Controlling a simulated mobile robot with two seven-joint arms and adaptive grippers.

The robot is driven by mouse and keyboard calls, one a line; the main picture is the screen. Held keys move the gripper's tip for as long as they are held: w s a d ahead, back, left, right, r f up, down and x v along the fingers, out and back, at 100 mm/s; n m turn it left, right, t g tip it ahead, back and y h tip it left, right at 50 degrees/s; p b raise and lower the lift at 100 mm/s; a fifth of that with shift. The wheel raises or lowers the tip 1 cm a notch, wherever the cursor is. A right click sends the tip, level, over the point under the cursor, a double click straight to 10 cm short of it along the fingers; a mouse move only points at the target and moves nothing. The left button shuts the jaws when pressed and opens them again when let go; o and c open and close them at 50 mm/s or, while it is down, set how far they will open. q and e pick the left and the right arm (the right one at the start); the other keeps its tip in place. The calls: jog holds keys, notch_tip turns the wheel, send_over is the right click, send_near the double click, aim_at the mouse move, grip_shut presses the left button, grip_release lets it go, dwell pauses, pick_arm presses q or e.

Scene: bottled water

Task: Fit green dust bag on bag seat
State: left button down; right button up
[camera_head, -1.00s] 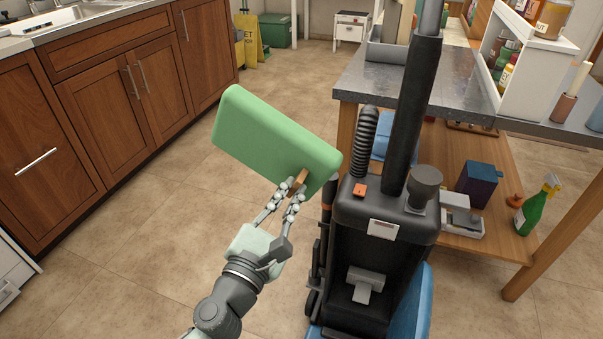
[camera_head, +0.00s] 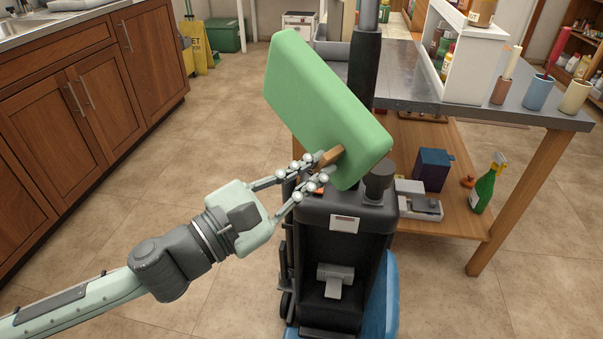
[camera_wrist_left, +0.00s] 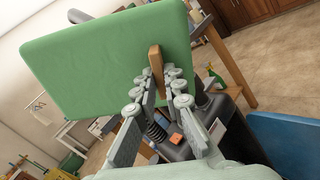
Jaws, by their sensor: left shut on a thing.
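The green dust bag (camera_head: 322,105) is a large flat block with a brown collar (camera_head: 330,157) at its lower end. My left gripper (camera_head: 319,170) is shut on the brown collar and holds the bag tilted in the air, above and partly in front of the black upright vacuum cleaner (camera_head: 325,245). The bag also fills the upper part of the left wrist view (camera_wrist_left: 105,60), with the collar (camera_wrist_left: 155,62) between the fingers (camera_wrist_left: 158,90). The grey bag seat (camera_head: 335,275) appears to be the bracket in the vacuum's open front cavity, and it is empty. My right gripper is not in view.
A grey-topped workbench (camera_head: 490,105) stands behind and right of the vacuum. Its lower shelf (camera_head: 450,215) holds a dark blue box (camera_head: 433,170) and a green spray bottle (camera_head: 487,185). Wooden cabinets (camera_head: 70,110) line the left. The floor (camera_head: 190,150) between is clear.

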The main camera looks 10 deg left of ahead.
aim_at(329, 161)
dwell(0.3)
pick_arm(q)
jog(key=d+r+n+t+y, duration=0.1)
jog(key=w+d+r+n+t+y, duration=0.1)
jog(key=y, duration=0.1)
jog(key=w+d+n+t+y, duration=0.1)
jog(key=y, duration=0.1)
jog(key=shift+r+n, duration=0.4)
jog(key=shift+w+d+r+n+t+y, duration=0.35)
jog(key=shift+n+y, duration=0.35)
jog(key=shift+y, duration=0.55)
jog(key=shift+w+d+r+n+t+y, duration=0.1)
jog(key=shift+w+d+r+n+y, duration=0.25)
jog(key=shift+d+r+n+y, duration=0.6)
jog(key=shift+w+d+n+t+y, duration=0.1)
jog(key=shift+w+n+t+y, duration=0.25)
jog(key=shift+y, duration=1.15)
